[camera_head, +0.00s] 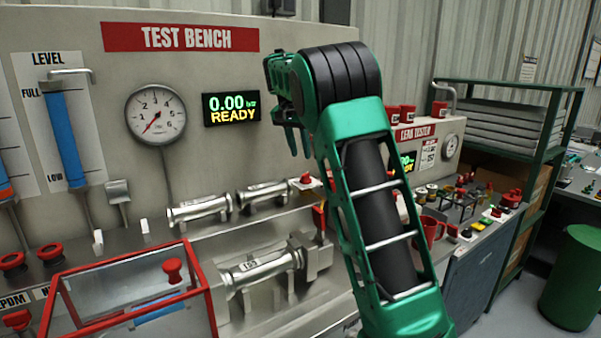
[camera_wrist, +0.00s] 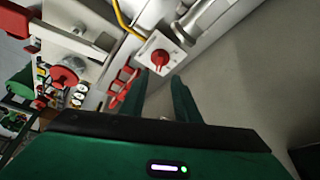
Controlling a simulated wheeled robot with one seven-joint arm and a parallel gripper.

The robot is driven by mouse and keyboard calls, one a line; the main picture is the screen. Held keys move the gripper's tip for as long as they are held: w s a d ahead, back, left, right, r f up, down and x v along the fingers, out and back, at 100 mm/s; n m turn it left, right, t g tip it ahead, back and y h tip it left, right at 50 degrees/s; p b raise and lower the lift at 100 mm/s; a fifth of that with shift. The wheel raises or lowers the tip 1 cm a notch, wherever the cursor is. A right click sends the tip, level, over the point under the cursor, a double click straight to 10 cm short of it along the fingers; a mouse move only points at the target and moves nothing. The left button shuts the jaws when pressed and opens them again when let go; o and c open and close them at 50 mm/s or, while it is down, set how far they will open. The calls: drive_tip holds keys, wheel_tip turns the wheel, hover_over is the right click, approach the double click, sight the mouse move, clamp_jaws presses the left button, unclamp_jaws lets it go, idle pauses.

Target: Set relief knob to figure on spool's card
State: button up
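A red knob on a white square plate (camera_wrist: 160,57) shows in the wrist view, just beyond my fingertips; its scale is too small to read. A red knob on a pale plate also shows in the head view (camera_head: 305,181), below my gripper. I cannot tell for certain that it is the relief knob. My gripper (camera_wrist: 158,82) is open and empty, its two fingers apart and not touching the knob. In the head view my gripper (camera_head: 298,150) points down over the bench. A metal spool (camera_head: 265,268) in the front fixture bears a small white card (camera_head: 247,265), whose figure looks like 155 but is blurred.
Two more spools (camera_head: 199,208) lie behind on the bench. A red-framed clear guard (camera_head: 135,272) stands front left. The display (camera_head: 231,108) reads 0.00 READY beside a pressure gauge (camera_head: 155,114). A red lever (camera_head: 319,218) stands near the fixture; a red mug (camera_head: 430,231) is right.

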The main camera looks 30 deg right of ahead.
sight(305, 174)
drive_tip(key=x, duration=0.9)
drive_tip(key=shift+f, duration=0.15)
clamp_jaws()
